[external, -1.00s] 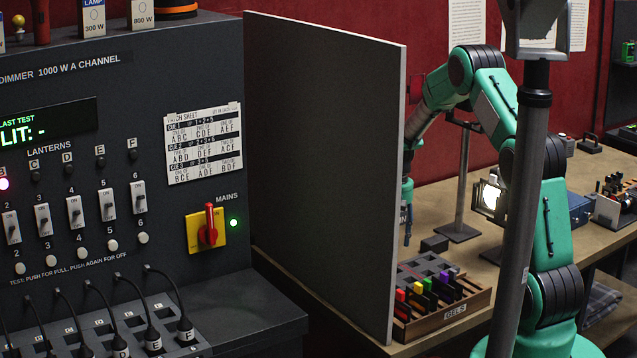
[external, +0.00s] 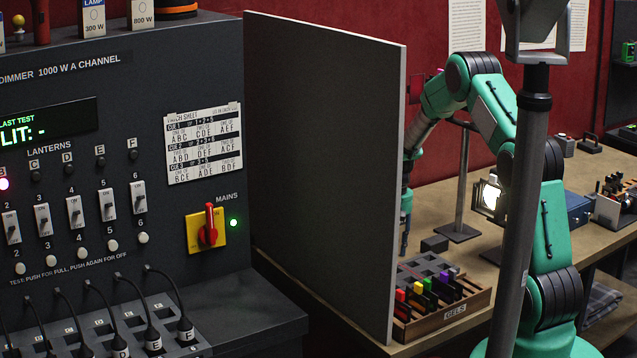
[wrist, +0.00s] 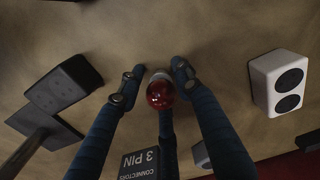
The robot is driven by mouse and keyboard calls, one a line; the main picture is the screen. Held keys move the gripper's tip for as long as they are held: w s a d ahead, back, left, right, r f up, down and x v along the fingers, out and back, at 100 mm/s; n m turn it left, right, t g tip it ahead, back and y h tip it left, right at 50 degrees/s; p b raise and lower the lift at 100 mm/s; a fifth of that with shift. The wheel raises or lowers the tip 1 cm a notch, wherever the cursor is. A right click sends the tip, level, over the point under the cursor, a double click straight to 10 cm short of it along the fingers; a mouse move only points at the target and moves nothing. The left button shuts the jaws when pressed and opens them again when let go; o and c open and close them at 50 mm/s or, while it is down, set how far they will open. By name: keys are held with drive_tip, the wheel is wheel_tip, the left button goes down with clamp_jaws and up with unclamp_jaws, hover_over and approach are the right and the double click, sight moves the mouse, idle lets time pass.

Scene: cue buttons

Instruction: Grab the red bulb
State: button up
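The red bulb (wrist: 160,94) has a pale base and shows in the middle of the wrist view, above the tan tabletop (wrist: 215,45). My gripper (wrist: 156,79) is open, with its dark blue fingers on either side of the bulb. A gap shows between each fingertip and the bulb, so I see no grip. In the external view only a thin part of my gripper (external: 404,240) shows past the grey panel, pointing down at the bench. The bulb is hidden there behind the panel.
In the wrist view, a dark block (wrist: 65,85) stands left, a white box with two black circles (wrist: 284,80) right, and a "3 PIN CONNECTORS" box (wrist: 138,165) below. In the external view, the grey panel (external: 320,170) and a gels tray (external: 455,313) flank my gripper.

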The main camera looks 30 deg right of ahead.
drive_tip(key=c, duration=0.5)
drive_tip(key=shift+r, duration=0.1)
drive_tip(key=shift+r+p, duration=0.75)
drive_tip(key=shift+r, duration=4.15)
